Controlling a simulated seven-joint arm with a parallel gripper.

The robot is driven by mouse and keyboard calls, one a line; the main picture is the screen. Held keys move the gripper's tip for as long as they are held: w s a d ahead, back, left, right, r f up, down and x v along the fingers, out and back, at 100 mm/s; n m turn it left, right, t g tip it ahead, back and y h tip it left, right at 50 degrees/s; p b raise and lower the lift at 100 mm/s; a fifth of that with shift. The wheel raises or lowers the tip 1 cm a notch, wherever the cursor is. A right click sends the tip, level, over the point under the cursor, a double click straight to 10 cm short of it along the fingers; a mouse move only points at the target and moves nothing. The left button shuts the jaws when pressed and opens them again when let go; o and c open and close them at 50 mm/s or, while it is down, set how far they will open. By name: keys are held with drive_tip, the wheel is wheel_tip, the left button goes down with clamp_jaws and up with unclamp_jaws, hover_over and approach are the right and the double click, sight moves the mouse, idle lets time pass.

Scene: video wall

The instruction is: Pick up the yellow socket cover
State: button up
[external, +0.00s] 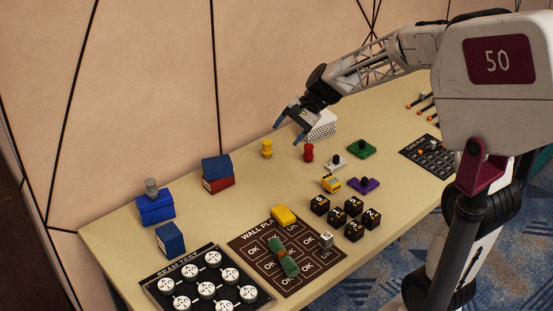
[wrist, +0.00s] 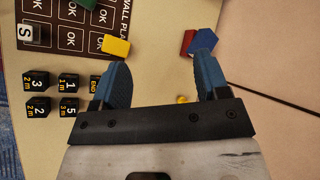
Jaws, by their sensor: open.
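A yellow block (external: 284,215), which looks like the socket cover, lies flat at the upper edge of the brown "WALL PLATE" mat (external: 245,246). In the wrist view the yellow block (wrist: 117,46) lies beyond the left fingertip, beside the mat's edge. My gripper (external: 289,130) is open and empty above the back of the table, well apart from the block. In the wrist view its two blue fingers (wrist: 162,72) are spread with bare table between them. Other yellow things are an upright peg (external: 267,148) and a small piece (external: 331,184).
A green roll (external: 283,257) lies on the mat, with several black cubes (external: 338,216) to the right. Blue and red boxes (external: 218,175) stand at left, a red peg (external: 308,152) near my gripper. A white-button board (external: 205,282) is in front. Table between boxes and pegs is clear.

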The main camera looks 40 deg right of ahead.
drive_tip(key=w+d+f+m+t+y, duration=0.15)
drive_tip(key=w+d+f+m, duration=0.25)
drive_tip(key=w, duration=0.4)
drive_tip(key=w+d+f+m+t+y, duration=0.1)
drive_tip(key=w+d+f+m+t, duration=0.15)
drive_tip(key=w+f, duration=0.4)
drive_tip(key=m+t+h, duration=0.1)
drive_tip(key=m+t, duration=0.2)
drive_tip(key=m, duration=0.6)
hover_over(267, 149)
drive_tip(key=s+d, duration=0.1)
drive_tip(key=d, duration=0.2)
wheel_tip(267, 149, down, 11)
drive_tip(key=shift+d, duration=0.15)
drive_tip(key=shift+f, duration=3.5)
drive_tip(key=shift+x, duration=2.45)
drive_tip(key=c, duration=1)
